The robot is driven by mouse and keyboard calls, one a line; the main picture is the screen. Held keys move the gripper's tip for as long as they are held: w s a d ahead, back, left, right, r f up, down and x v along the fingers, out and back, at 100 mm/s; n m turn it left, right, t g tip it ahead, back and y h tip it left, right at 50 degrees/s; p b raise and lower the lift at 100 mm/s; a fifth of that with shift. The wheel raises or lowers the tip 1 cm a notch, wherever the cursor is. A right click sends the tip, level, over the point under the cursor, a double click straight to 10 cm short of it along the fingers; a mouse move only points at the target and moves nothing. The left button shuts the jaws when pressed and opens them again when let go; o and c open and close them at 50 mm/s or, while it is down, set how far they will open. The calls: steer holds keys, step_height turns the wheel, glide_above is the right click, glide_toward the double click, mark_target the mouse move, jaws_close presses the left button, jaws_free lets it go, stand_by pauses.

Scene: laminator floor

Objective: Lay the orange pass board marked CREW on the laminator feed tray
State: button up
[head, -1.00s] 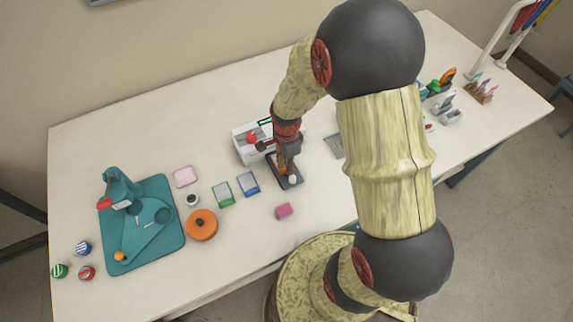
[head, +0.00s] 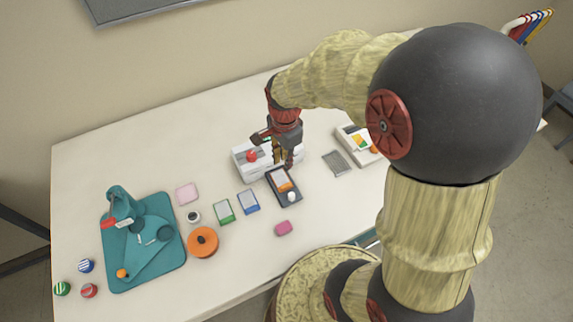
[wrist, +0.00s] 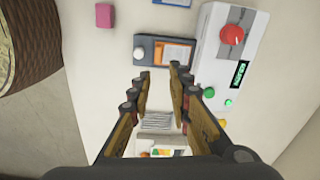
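The orange pass board (head: 283,180) lies flat on the dark feed tray (head: 274,175), in front of the white laminator (head: 240,158) with its red button. The wrist view also shows the board (wrist: 175,53), the tray (wrist: 152,41) and the laminator (wrist: 212,45). The board has an orange face with a white area; its wording is too small to read. A white knob (wrist: 140,53) is at the tray's near end, beside the board. My gripper (wrist: 160,72) is open and empty. It is above the tray, apart from the board, and in the head view (head: 285,165) it partly covers the laminator.
A blue board (head: 248,202) and a green board (head: 224,211) lie left of the tray. A pink block (head: 283,228) is in front. A grey mesh pad (head: 339,163) and a white card tray (head: 349,132) are to the right. A teal mat (head: 170,270) with a device stands left.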

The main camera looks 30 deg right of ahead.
steer(key=s+a+r+n+t, duration=0.2)
steer(key=s+a+r+n, duration=0.1)
steer(key=s+r+n, duration=0.3)
steer(key=s+a+r+n+t, duration=0.3)
steer(key=s+r+n, duration=0.4)
steer(key=r+n, duration=0.3)
step_height(320, 180, up, 3)
steer(key=shift+s+a+f+n, duration=0.1)
steer(key=shift+s+a+n, duration=0.2)
steer(key=shift+n, duration=0.1)
steer(key=shift+w, duration=0.1)
